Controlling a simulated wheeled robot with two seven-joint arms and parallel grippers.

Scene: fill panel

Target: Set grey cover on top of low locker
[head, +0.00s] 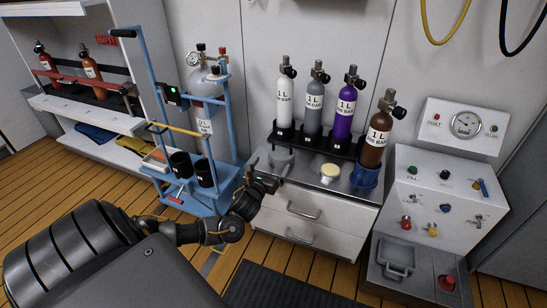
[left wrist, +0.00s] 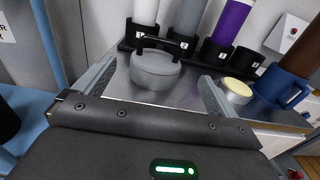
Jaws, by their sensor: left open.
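The grey cover (head: 281,159) is a round lid with a black handle on top. It sits upright on the metal top at the left front of the low locker (head: 318,203), a white unit with two drawers. In the left wrist view the cover (left wrist: 154,72) stands between and just beyond my open fingers, with a gap on each side. My left gripper (head: 268,170) is at the locker's left front edge; its fingers show in the left wrist view (left wrist: 158,74), empty. My right gripper is out of view.
A rack with several small bottles (head: 342,124) stands behind the cover. A yellow-topped tin (head: 330,171) and a blue mug-like holder (head: 364,177) with a brown bottle are to its right. A blue trolley (head: 232,120) stands left; a control panel (head: 436,201) stands right.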

